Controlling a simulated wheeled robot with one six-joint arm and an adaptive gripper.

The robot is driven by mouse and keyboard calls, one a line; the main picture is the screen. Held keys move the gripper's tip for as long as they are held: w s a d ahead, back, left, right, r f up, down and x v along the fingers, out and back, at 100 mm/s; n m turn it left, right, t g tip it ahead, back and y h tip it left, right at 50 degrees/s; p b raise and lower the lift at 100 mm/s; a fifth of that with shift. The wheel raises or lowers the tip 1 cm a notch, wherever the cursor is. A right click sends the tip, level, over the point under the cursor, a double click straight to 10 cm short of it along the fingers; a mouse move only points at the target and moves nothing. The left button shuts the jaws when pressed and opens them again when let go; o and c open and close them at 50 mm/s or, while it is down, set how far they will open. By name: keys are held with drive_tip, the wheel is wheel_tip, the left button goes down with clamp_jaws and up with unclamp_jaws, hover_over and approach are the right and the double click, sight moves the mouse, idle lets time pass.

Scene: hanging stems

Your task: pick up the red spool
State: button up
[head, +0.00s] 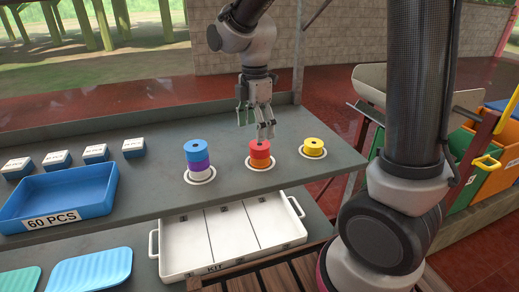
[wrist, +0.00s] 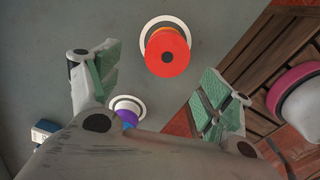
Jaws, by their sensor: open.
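The red spool (head: 260,146) is the top of a short stack on the shelf, with an orange spool (head: 260,160) under it and a white ring marking around the base. In the wrist view the red spool (wrist: 168,52) shows from above with a dark centre hole. My gripper (head: 254,130) is open and empty, just above the red spool. In the wrist view my gripper's (wrist: 157,72) green-padded fingers stand wide apart, and the spool lies near the far end of the gap between them, toward the top of the picture.
A stack of blue, purple and white spools (head: 199,161) stands to the left, and a yellow spool (head: 313,146) to the right. A blue tray (head: 62,192) and several small boxes (head: 95,153) are further left. A white kit tray (head: 225,232) sits on the lower level.

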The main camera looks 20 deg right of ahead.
sight(258, 145)
drive_tip(key=f, duration=0.6)
drive_tip(key=shift+s+d, duration=0.3)
drive_tip(key=shift+s, duration=0.05)
drive_tip(key=c, duration=1.1)
